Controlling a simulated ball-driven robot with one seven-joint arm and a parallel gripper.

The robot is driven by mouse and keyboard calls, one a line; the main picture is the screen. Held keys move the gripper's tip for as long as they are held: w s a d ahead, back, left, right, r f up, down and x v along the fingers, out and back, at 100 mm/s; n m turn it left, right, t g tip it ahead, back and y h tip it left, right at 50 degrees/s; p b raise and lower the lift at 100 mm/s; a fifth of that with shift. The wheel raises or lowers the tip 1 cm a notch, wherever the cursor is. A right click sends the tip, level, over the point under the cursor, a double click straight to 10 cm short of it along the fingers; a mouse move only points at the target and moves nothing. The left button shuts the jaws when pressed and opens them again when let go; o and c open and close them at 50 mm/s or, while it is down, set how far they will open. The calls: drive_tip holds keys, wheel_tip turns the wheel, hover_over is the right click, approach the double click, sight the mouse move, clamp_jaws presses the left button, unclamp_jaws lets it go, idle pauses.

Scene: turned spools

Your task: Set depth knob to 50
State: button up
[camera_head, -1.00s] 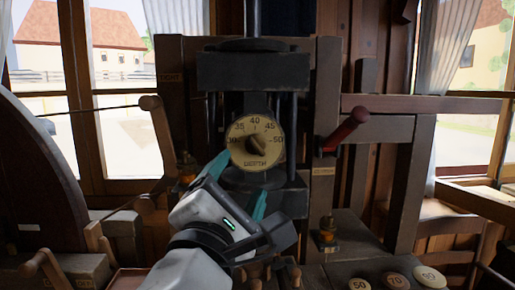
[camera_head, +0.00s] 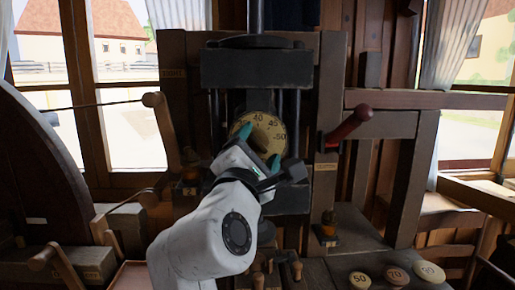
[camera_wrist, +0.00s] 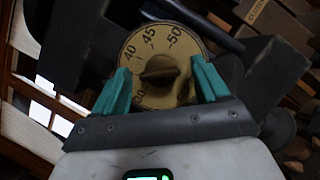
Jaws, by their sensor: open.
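The left finger hides part of the scale.
A red-handled lever (camera_head: 350,124) sticks out right of the dial, and a wooden crank handle (camera_head: 160,128) stands at left. Discs marked 50 (camera_head: 360,280) and 70 (camera_head: 395,275) lie on the bench at lower right, beside a third disc.

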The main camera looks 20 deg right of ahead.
drive_tip(key=shift+c, duration=0.4)
drive_tip(key=c, duration=1)
drive_tip(key=m, duration=0.2)
drive_tip(key=m+g+p, duration=0.1)
drive_tip(key=m, duration=0.1)
drive_tip(key=m+g, duration=0.1)
drive_tip(key=m, duration=0.1)
drive_tip(key=shift+r+p, duration=0.25)
drive_tip(key=shift+p, duration=0.15)
drive_tip(key=m+g+y+p, duration=0.1)
drive_tip(key=m, duration=0.2)
drive_tip(key=m+g+p, duration=0.1)
drive_tip(key=m, duration=0.2)
drive_tip(key=shift+y, duration=0.4)
drive_tip(key=m+y+p, duration=0.1)
drive_tip(key=m+y, duration=0.1)
drive_tip(key=m, duration=0.2)
drive_tip(key=shift+r+m+g+y+p, duration=0.1)
drive_tip(key=shift+m+g+y+p, duration=0.2)
drive_tip(key=shift+m+g+p, duration=0.1)
drive_tip(key=m+y, duration=0.2)
drive_tip(key=m, duration=0.1)
drive_tip(key=shift+d+m+t, duration=0.1)
drive_tip(key=shift+m+t, duration=0.2)
drive_tip(key=shift+y, duration=0.4)
